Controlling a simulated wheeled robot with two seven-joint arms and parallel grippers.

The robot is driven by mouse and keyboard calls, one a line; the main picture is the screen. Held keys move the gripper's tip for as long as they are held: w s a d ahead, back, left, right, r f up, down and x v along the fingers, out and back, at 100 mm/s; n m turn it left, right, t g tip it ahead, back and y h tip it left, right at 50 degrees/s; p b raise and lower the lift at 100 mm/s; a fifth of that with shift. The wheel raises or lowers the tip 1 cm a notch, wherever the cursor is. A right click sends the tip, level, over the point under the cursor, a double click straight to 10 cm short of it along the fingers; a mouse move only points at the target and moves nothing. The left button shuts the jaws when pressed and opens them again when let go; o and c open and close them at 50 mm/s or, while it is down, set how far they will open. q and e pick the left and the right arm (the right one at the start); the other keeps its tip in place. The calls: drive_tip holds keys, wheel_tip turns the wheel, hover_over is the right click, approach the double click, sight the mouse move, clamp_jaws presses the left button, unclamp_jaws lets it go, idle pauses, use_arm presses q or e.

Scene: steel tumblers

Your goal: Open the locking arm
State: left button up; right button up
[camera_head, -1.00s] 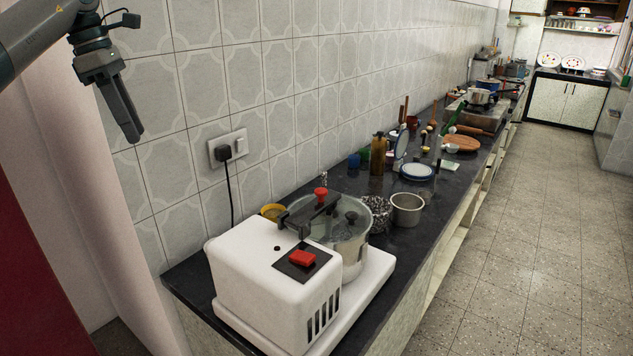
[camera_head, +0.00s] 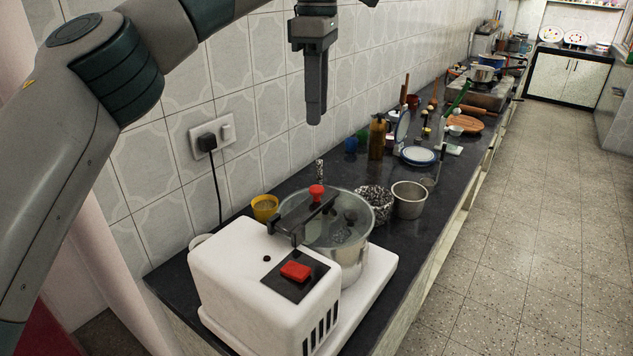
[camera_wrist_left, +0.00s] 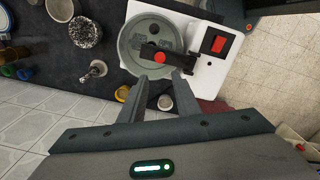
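The white machine (camera_head: 235,275) stands at the near end of the dark counter with a steel drum (camera_head: 355,260) and a clear lid (camera_head: 335,232). The black locking arm (camera_head: 298,220) lies across the lid, with a red knob (camera_head: 317,192) at its upper end. My left gripper (camera_head: 314,120) hangs pointing down, above and behind the lid, touching nothing. In the left wrist view its two fingers (camera_wrist_left: 161,82) are apart and empty. The locking arm (camera_wrist_left: 182,58) and red knob (camera_wrist_left: 160,57) show beyond the fingertips. My right gripper is out of view.
A red switch (camera_head: 295,271) is on the machine's top. A yellow cup (camera_head: 264,207), a speckled pot (camera_head: 374,203) and a steel bowl (camera_head: 408,200) stand close by. The tiled wall with a plugged socket (camera_head: 208,142) runs behind. Bottles and plates crowd the counter farther back.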

sight(317, 188)
use_arm(q)
drive_tip(key=shift+f, duration=0.1)
